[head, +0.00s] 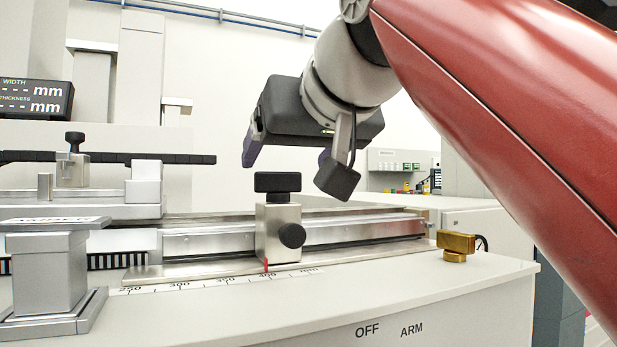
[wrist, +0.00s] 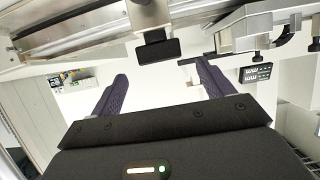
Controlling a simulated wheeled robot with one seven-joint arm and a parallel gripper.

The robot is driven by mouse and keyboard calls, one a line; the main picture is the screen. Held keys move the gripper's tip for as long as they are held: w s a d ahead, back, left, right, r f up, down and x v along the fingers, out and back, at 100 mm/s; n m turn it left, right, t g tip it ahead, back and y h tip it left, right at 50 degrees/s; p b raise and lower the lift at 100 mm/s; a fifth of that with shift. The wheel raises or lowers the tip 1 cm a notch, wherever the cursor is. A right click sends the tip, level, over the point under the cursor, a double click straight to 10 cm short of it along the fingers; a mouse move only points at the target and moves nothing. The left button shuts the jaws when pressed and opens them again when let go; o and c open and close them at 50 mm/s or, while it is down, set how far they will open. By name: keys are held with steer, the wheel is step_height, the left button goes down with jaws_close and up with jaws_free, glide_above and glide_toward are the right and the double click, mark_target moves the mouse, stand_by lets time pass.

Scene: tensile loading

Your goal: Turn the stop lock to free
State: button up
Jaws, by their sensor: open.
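The stop is a silver metal block (head: 278,232) on the rail, with a black bar-shaped knob (head: 278,182) on top and a round black knob (head: 291,235) on its front. Which knob is the stop lock is not marked. A red pointer (head: 266,264) at its foot is near 400 on the scale. My gripper (head: 292,170) is open and empty, just above the top knob, apparently not touching it. In the wrist view, the black bar knob (wrist: 157,49) shows beyond and between the two purple fingertips of my gripper (wrist: 162,70).
A metal rail (head: 350,235) runs behind a printed scale (head: 215,284). A brass knob (head: 456,243) stands at the right of the bench top, and OFF and ARM are printed on the front. A grey pedestal (head: 50,275) and a display (head: 37,98) are at left.

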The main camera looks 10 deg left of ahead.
mark_target(278, 174)
steer(key=x, duration=0.6)
steer(key=shift+f, duration=0.1)
steer(key=shift+c, duration=0.4)
steer(key=c, duration=0.9)
steer(key=shift+s, duration=0.1)
